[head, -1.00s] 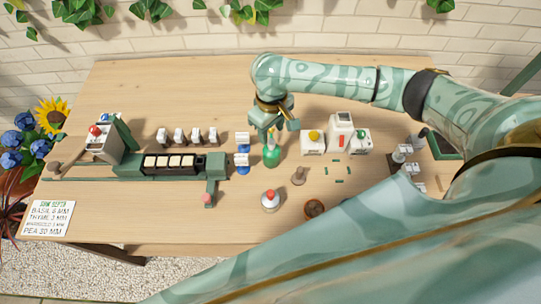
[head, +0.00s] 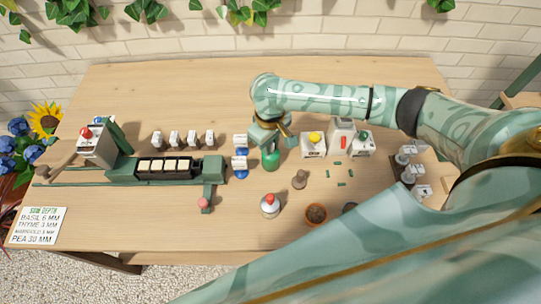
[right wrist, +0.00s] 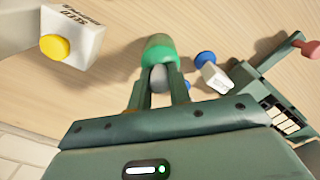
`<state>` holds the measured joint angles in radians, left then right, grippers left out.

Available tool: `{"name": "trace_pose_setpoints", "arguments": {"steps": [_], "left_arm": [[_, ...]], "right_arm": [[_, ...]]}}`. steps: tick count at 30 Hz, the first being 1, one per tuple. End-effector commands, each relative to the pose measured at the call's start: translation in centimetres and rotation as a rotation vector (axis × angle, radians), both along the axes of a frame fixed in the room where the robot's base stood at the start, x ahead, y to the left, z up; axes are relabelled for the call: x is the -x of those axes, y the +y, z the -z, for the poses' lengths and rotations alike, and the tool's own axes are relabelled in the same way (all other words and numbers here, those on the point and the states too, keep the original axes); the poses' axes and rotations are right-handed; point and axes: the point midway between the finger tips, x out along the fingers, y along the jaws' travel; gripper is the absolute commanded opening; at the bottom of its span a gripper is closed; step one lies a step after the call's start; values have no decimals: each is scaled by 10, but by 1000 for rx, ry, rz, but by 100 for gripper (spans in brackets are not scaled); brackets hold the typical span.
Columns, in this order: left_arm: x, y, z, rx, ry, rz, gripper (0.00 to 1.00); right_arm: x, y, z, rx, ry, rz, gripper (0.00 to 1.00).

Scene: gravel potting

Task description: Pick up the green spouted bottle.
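The green spouted bottle (head: 270,159) stands upright on the table, near the middle, in the head view. My right gripper (head: 270,143) is directly over it, pointing down, and hides its top. In the right wrist view the bottle's green body (right wrist: 159,50) shows beyond the fingertips. The two fingers of my right gripper (right wrist: 160,82) sit on either side of a grey rounded part, with no clear gap seen. I cannot tell whether they press on it. My left gripper is not in view.
Left of the bottle are blue-based white-topped pieces (head: 240,174) and a green seed tray holder (head: 150,170). White boxes (head: 313,144) stand close on the right. A red-capped white jar (head: 269,206) and a terracotta pot (head: 316,213) are in front. The back of the table is clear.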

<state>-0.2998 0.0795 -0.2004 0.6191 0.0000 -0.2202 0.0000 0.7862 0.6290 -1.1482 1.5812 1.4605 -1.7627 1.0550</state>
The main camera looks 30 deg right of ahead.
Motion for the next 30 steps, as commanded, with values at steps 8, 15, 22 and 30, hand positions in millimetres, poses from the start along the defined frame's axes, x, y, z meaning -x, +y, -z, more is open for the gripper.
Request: {"name": "trace_pose_setpoints", "arguments": {"steps": [8,15,22,30], "left_arm": [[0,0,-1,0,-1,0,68],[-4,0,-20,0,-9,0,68],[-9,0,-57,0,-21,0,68],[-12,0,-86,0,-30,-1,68]], "right_arm": [[0,0,-2,1,-1,0,0],[-1,0,-32,-1,-4,2,0],[29,27,-88,-4,-4,-4,0],[81,71,-121,-2,0,-4,0]]}}
